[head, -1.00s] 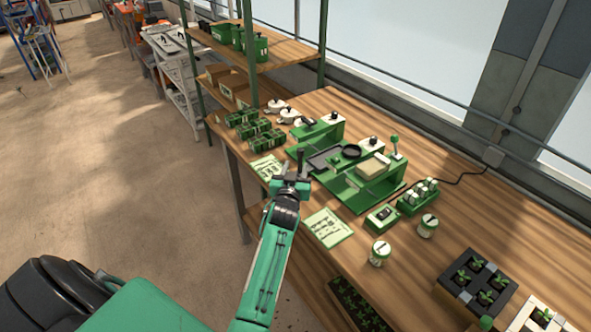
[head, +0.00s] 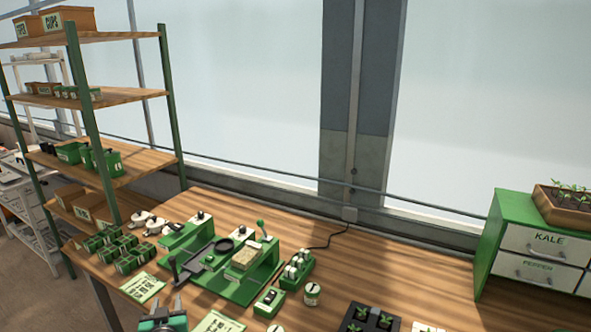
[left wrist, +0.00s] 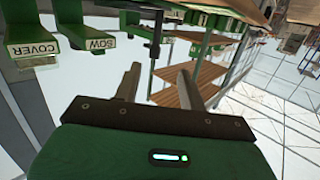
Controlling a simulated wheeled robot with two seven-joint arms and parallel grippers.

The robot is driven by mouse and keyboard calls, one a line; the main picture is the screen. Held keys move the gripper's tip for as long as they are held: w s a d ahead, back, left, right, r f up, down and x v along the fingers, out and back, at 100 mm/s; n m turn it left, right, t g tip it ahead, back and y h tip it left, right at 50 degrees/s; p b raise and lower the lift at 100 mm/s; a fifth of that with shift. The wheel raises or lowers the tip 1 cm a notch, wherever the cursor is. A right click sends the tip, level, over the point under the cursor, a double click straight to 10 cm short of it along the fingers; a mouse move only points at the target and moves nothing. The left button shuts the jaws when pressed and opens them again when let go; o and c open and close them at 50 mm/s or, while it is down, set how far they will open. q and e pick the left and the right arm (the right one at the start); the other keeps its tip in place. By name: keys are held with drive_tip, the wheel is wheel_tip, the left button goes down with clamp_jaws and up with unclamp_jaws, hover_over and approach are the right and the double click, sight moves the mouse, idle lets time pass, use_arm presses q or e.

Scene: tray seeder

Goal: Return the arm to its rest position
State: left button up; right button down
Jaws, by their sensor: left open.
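My left gripper (head: 167,304) shows at the bottom left of the head view, with its two fingers apart and nothing between them. It is just in front of the table edge, near the green tray seeder (head: 225,277). In the left wrist view the fingers (left wrist: 160,78) are apart and empty. That view is upside down and shows green seeder parts labelled SOW (left wrist: 96,45) and COVER (left wrist: 33,52), and a dark upright lever (left wrist: 156,38). My right gripper is not in view.
The wooden table (head: 400,272) holds green seed packs (head: 122,252), printed cards (head: 143,288), a small jar (head: 312,294) and a seedling tray (head: 367,318). Tall shelves (head: 95,92) stand at the left, and a green drawer cabinet (head: 487,245) at the right. Floor shows at far left.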

use_arm(q)
drive_tip(key=s+d+f+m+g+h, duration=0.2)
drive_tip(key=s+d+g, duration=0.25)
drive_tip(key=s, duration=0.85)
drive_tip(key=s+d+f+m+g+h, duration=0.2)
drive_tip(key=s+d+f+g, duration=0.3)
drive_tip(key=s, duration=0.7)
drive_tip(key=s+d+m+g+h, duration=0.25)
drive_tip(key=s+d, duration=0.35)
drive_tip(key=s, duration=0.7)
wheel_tip(320, 180, down, 30)
drive_tip(key=g, duration=0.1)
drive_tip(key=s+a+f, duration=0.2)
drive_tip(key=s+f, duration=0.7)
drive_tip(key=f, duration=0.1)
drive_tip(key=s+a+f+g, duration=0.1)
drive_tip(key=s+f, duration=0.9)
drive_tip(key=f, duration=0.1)
drive_tip(key=shift+s+a, duration=0.25)
drive_tip(key=shift+a, duration=0.1)
drive_tip(key=shift+y, duration=0.25)
